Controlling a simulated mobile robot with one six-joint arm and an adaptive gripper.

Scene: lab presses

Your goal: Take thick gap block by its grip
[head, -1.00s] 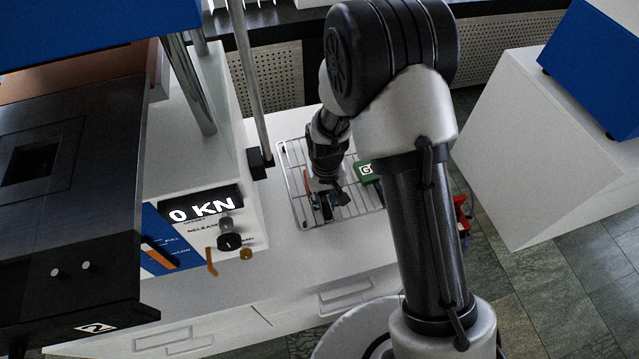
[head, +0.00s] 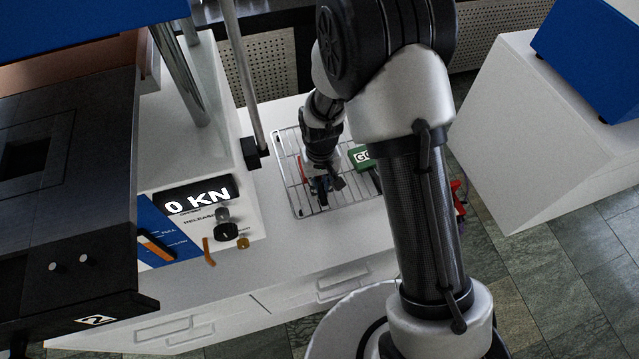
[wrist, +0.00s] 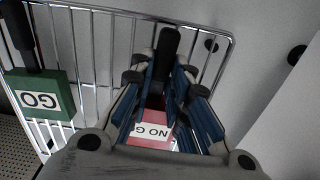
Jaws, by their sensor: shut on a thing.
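A red block labelled "NO G…" (wrist: 152,131) with a black grip (wrist: 168,48) sits between my gripper's fingers in the wrist view. My gripper (wrist: 167,100) has blue-padded fingers and is shut on the black grip, with the red block below. The end of the label is hidden by a finger. In the head view my gripper (head: 323,186) is low over the wire rack (head: 279,150), and the fingers mostly hide what they hold. I cannot tell whether the block touches the rack.
A green block labelled "GO" (head: 361,156) with its own black grip stands on the rack close by, also at left in the wrist view (wrist: 40,96). A press with a "0 KN" display (head: 197,202) is left of the rack. A white plinth (head: 535,140) stands at right.

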